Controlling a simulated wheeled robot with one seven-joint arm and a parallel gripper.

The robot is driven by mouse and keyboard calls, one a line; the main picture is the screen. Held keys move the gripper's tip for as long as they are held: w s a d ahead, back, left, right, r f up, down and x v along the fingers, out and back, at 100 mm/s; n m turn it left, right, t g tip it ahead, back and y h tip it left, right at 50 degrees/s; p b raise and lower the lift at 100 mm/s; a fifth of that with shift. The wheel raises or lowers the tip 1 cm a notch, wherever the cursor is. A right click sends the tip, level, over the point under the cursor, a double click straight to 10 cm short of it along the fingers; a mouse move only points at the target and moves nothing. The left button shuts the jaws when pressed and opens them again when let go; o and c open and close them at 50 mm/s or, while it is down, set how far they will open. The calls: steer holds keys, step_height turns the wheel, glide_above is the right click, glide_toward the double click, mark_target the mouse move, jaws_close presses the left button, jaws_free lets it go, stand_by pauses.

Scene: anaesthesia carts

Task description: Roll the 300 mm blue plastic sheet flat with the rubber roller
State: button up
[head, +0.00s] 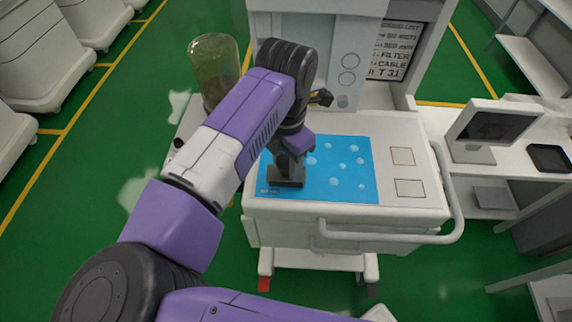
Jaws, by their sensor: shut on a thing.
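The blue plastic sheet (322,188) lies on the white top of the cart, with several pale round bubble-like spots across its middle and right. A small light print marks its lower left corner. My gripper (287,177) points down over the left part of the sheet. It is shut on a dark block-like thing low against the sheet, which I take to be the rubber roller (286,183). My arm and gripper hide much of the roller and the sheet's upper left. I cannot tell whether the roller touches the sheet.
A cloudy greenish glass jar (214,70) stands at the cart's back left, close to my arm. A machine column (341,75) rises behind the sheet. Two outlined squares (409,188) mark the cart top at right. A rail handle (452,190) rounds the right edge.

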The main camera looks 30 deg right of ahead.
steer(key=shift+w+d+b, duration=0.45)
steer(key=shift+w+d, duration=0.15)
steer(key=shift+w, duration=0.25)
steer(key=shift+w+d+b, duration=0.4)
steer(key=shift+w+d, duration=0.25)
steer(key=shift+w, duration=0.25)
steer(key=shift+w+d+b, duration=0.45)
steer(key=shift+w+d, duration=0.15)
steer(key=shift+w, duration=0.25)
steer(key=shift+w+d+f+b, duration=0.1)
steer(key=shift+w+d+b, duration=0.3)
steer(key=shift+w, duration=0.2)
steer(key=shift+w+d+b, duration=0.25)
steer(key=shift+w+d, duration=0.25)
steer(key=shift+w, duration=0.1)
steer(key=shift+w+d+r+b, duration=0.1)
steer(key=shift+w+d+b, duration=0.15)
steer(key=shift+w+d, duration=0.35)
steer(key=shift+w+d+r+b, duration=0.1)
steer(key=shift+w+d+b, duration=0.2)
steer(key=shift+w, duration=0.5)
steer(key=shift+w+d+f+b, duration=0.1)
steer(key=shift+w+d+b, duration=0.2)
steer(key=shift+w+d, duration=0.45)
steer(key=shift+w, duration=0.1)
step_height(320, 180, up, 5)
steer(key=p, duration=0.2)
steer(key=shift+a+p, duration=0.1)
steer(key=shift+p, duration=0.3)
